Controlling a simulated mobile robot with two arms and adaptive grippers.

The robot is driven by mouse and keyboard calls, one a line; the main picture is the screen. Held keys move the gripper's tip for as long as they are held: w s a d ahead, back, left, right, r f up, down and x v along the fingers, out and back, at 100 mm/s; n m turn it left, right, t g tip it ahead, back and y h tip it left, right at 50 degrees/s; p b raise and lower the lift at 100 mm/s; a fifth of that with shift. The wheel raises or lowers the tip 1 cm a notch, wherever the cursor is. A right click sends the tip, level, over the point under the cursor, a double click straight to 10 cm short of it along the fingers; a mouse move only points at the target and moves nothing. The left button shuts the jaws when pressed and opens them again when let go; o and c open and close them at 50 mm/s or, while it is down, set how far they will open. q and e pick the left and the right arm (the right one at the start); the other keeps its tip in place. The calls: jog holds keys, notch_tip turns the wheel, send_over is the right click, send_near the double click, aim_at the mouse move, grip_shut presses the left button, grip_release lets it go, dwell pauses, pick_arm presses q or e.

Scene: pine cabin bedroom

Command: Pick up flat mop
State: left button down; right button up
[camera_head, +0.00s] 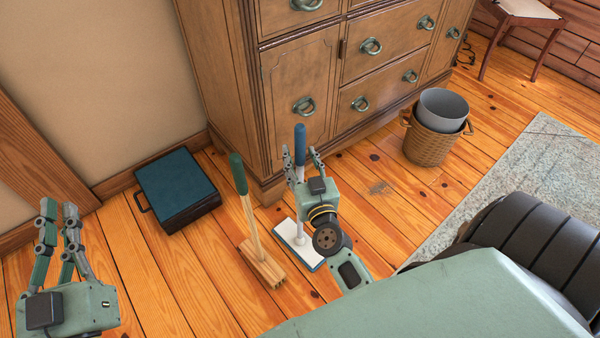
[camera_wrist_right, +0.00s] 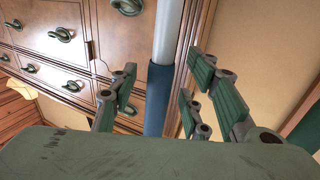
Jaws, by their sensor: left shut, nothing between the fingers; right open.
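The flat mop stands upright on the floor with a white and blue flat head (camera_head: 288,236) and a blue-gripped handle (camera_head: 300,136). My right gripper (camera_head: 301,158) is open at the upper handle. In the right wrist view the handle (camera_wrist_right: 160,95) passes between the open fingers of the right gripper (camera_wrist_right: 160,85), with gaps visible on both sides. My left gripper (camera_head: 58,208) is shut and empty at the lower left, far from the mop. Part of the mop's pole is hidden behind my right gripper.
A green-handled broom (camera_head: 262,262) stands just left of the mop. A wooden dresser (camera_head: 300,75) is close behind. A dark teal case (camera_head: 177,188) lies on the floor at left. A wicker basket (camera_head: 427,146) holds a grey bin (camera_head: 443,108); a rug (camera_head: 530,180) lies at right.

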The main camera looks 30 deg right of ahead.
jog(key=shift+w+d, duration=0.15)
jog(key=shift+w, duration=0.25)
grip_shut()
jog(key=shift+r, duration=0.1)
dwell(0.3)
